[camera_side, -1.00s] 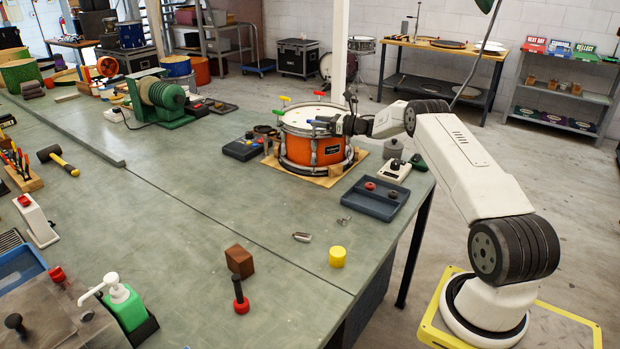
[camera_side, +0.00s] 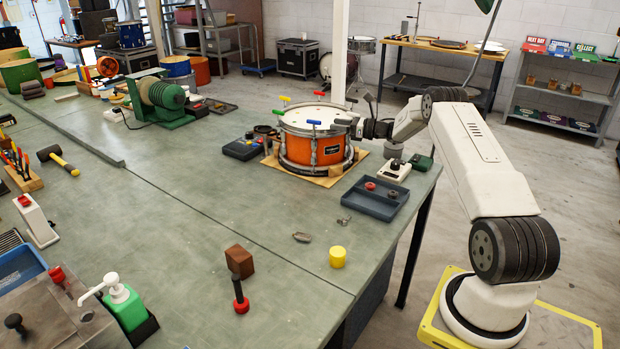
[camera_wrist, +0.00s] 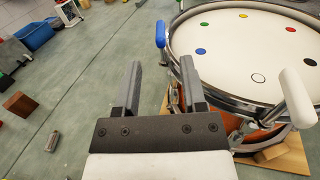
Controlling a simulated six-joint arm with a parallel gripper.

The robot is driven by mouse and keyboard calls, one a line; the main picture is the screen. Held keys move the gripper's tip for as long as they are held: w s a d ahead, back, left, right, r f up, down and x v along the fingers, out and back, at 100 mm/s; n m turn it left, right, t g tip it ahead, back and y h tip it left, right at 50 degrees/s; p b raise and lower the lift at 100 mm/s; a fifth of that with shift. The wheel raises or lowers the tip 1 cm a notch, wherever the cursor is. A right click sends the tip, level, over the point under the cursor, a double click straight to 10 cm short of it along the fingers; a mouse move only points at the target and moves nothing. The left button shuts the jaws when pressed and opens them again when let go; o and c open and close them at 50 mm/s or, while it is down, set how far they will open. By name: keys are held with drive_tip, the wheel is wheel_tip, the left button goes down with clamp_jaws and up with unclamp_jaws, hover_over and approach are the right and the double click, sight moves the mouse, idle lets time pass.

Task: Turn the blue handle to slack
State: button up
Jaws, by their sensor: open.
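An orange snare drum (camera_side: 312,150) with a chrome rim sits on a wooden board on the bench. The blue handle (camera_side: 313,122) stands out at its near rim, between the drum and the open bench. In the wrist view the blue handle (camera_wrist: 160,34) is just beyond my fingertips, apart from them, beside the blue dot on the drum head. My gripper (camera_wrist: 160,66) is open with nothing between its fingers. In the side view my gripper (camera_side: 347,121) is at the right side of the drum, short of the handle.
A white handle (camera_wrist: 298,98) rises from the rim at right in the wrist view. Red, green and yellow handles stand around the drum. A blue tray (camera_side: 375,200) and a white device (camera_side: 394,170) are in front right.

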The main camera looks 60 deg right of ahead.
sight(317, 122)
drive_tip(key=shift+s, duration=0.1)
drive_tip(key=shift+x, duration=3.8)
drive_tip(key=shift+f, duration=0.1)
clamp_jaws()
